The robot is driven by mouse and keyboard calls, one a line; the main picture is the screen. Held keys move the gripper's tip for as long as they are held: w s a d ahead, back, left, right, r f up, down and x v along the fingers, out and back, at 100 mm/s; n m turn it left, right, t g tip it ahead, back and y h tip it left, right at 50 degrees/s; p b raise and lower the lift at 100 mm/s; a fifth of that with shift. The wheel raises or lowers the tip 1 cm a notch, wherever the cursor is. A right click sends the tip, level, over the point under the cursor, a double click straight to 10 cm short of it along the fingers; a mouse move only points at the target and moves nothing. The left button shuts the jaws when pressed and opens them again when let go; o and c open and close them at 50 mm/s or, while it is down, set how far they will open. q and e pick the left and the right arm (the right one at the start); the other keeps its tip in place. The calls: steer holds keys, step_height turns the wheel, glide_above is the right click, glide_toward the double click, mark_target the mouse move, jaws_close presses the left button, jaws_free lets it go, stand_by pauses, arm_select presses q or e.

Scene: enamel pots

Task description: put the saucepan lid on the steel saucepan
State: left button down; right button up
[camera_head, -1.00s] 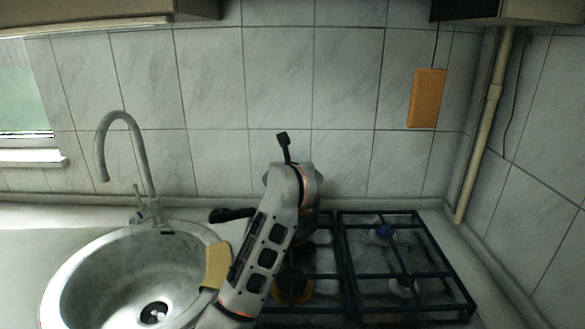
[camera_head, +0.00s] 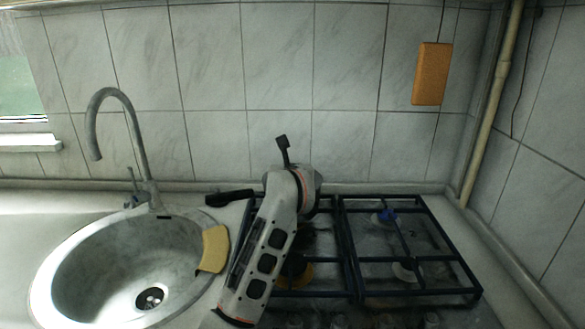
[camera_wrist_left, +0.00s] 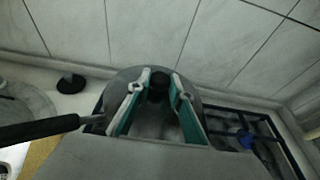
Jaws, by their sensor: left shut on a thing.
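My left gripper (camera_wrist_left: 155,98) shows in the left wrist view, its teal-padded fingers shut on the black knob (camera_wrist_left: 158,80) of the saucepan lid. The lid (camera_wrist_left: 122,82) is a grey disc around and behind the fingers. The steel saucepan's black handle (camera_wrist_left: 40,130) points left in that view and also shows in the head view (camera_head: 230,197), left of my arm. The pan body is mostly hidden by my left arm and the lid. I cannot tell whether the lid touches the pan rim. My right gripper is not in view.
The gas stove (camera_head: 412,292) has dark grates, with its right half bare. A round sink (camera_head: 110,265) with a tall tap (camera_head: 135,145) lies to the left. A yellow cloth (camera_head: 213,249) hangs over the sink's right rim. The tiled wall stands close behind.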

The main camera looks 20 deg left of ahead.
arm_select(q)
steer(key=shift+f, duration=0.2)
steer(key=c, duration=1.7)
jaws_free()
steer(key=shift+s, duration=0.1)
